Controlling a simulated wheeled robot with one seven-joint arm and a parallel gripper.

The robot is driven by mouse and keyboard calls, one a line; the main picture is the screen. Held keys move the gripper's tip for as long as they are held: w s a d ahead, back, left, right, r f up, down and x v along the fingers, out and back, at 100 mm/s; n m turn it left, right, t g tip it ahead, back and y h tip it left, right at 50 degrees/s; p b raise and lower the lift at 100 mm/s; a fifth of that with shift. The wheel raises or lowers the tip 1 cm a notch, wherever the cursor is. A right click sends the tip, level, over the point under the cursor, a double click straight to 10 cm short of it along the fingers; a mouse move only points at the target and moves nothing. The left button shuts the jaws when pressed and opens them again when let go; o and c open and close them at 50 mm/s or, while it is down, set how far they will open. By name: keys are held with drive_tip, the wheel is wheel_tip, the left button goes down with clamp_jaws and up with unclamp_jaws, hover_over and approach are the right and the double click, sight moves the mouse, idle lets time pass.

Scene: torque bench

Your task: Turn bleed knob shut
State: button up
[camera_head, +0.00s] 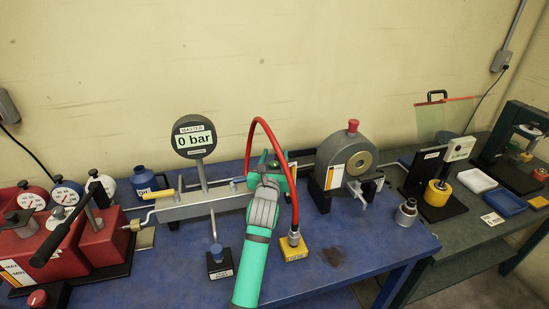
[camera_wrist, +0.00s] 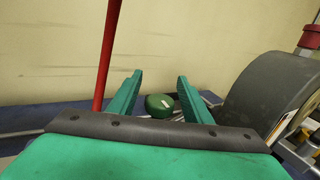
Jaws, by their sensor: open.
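The bleed knob is a round dark green knob (camera_wrist: 160,105) with a small pale mark on its top. In the wrist view it sits between and beyond the two green fingers of my gripper (camera_wrist: 160,80). The fingers are open, with a visible gap on each side of the knob, and I see no contact. In the head view my gripper (camera_head: 271,172) is over the middle of the blue bench, at the right end of the grey pump body (camera_head: 213,203). There the hand mostly hides the knob. The master gauge (camera_head: 194,139) reads 0 bar.
A red hose (camera_head: 268,127) arches close beside my gripper down to a yellow block (camera_head: 293,250). A grey round housing (camera_head: 347,153) with a red cap stands close on the right. Red gauge testers (camera_head: 103,240) stand at the left. The blue bench's (camera_head: 335,275) front right is mostly clear.

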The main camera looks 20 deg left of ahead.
sight(273, 167)
drive_tip(key=s, duration=0.3)
drive_tip(key=s+d, duration=0.1)
drive_tip(key=s, duration=0.3)
drive_tip(key=s+d, duration=0.1)
drive_tip(key=s, duration=0.2)
drive_tip(key=shift+s, duration=0.35)
drive_tip(key=shift+c, duration=0.3)
